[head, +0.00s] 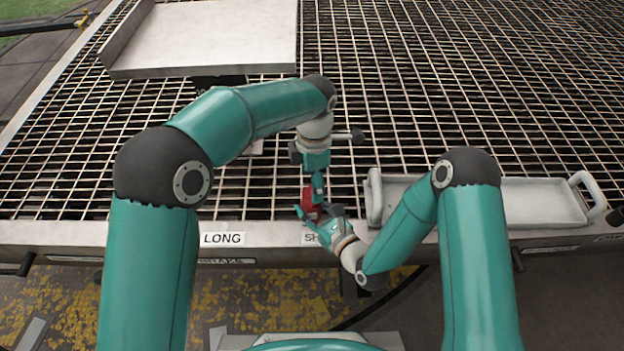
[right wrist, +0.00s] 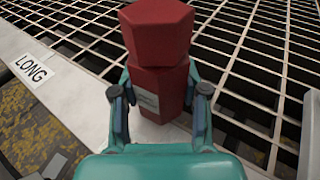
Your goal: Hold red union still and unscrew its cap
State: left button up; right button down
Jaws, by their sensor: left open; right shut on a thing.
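The red union stands upright on the pale metal edge strip, small and partly hidden in the head view (head: 311,198). My right gripper (head: 314,214) comes in low from the right and is shut on the union's body, a finger on each side. My left gripper (head: 318,182) points down from above the union, open. It does not show in the right wrist view, so its fingers are apart from the cap.
The strip carries a "LONG" label (head: 222,239) and a partly covered label starting "SH" (head: 311,238). A pale handled tray (head: 545,200) lies on the wire grating at right, behind my right arm. A larger pale tray (head: 215,40) is at the back left. Open grating lies behind.

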pick_arm(q)
jog(key=m, duration=0.4)
jog(key=shift+s, duration=0.1)
jog(key=m, duration=0.6)
jog(key=shift+s, duration=0.1)
jog(key=m, duration=0.4)
jog(key=shift+a+m+t, duration=0.1)
jog(key=shift+m+t, duration=0.2)
jog(key=shift+m, duration=0.1)
jog(key=m, duration=0.5)
jog(key=shift+s, duration=0.1)
jog(key=shift+f, duration=0.15)
jog(key=shift+s+f, duration=0.1)
jog(key=shift+f, duration=1.75)
